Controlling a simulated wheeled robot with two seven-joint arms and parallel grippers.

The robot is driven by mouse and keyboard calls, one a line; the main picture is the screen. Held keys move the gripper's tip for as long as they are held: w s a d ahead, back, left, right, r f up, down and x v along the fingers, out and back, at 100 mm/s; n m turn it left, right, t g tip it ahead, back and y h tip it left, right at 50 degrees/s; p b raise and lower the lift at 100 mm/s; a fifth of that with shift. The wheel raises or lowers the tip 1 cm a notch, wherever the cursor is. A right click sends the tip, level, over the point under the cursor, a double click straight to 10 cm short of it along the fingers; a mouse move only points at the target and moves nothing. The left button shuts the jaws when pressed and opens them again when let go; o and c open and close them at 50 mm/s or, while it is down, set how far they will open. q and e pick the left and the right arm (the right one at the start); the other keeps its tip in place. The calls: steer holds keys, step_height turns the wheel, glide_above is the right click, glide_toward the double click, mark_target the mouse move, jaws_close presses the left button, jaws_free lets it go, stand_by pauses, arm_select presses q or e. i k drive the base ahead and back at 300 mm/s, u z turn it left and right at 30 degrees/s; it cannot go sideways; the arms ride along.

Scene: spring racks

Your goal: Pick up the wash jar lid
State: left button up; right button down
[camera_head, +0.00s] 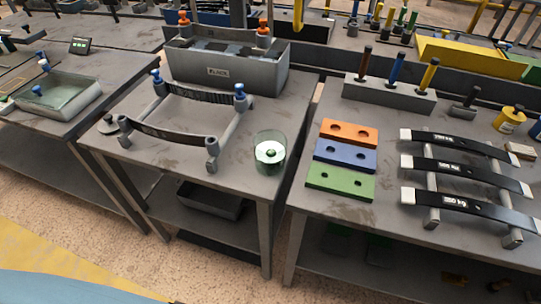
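A clear glass jar (270,153) stands upright near the right edge of the middle table. A pale disc with a dark centre shows inside or on it; I cannot tell whether that is a lid. A small grey round piece with a knob (108,124), lid-like in shape, lies at the left edge of the same table, beside the spring rack. Neither of my grippers is in view.
The middle table (215,185) also holds a spring rack with dark leaf springs (165,133) and a grey bin (229,72) behind. Orange, blue and green blocks (340,181) and more springs (460,170) sit on the right table. A narrow gap separates the tables.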

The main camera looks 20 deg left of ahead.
mark_target(108, 124)
steer(key=z, duration=2.75)
steer(key=k, duration=1.1)
steer(key=u, duration=0.05)
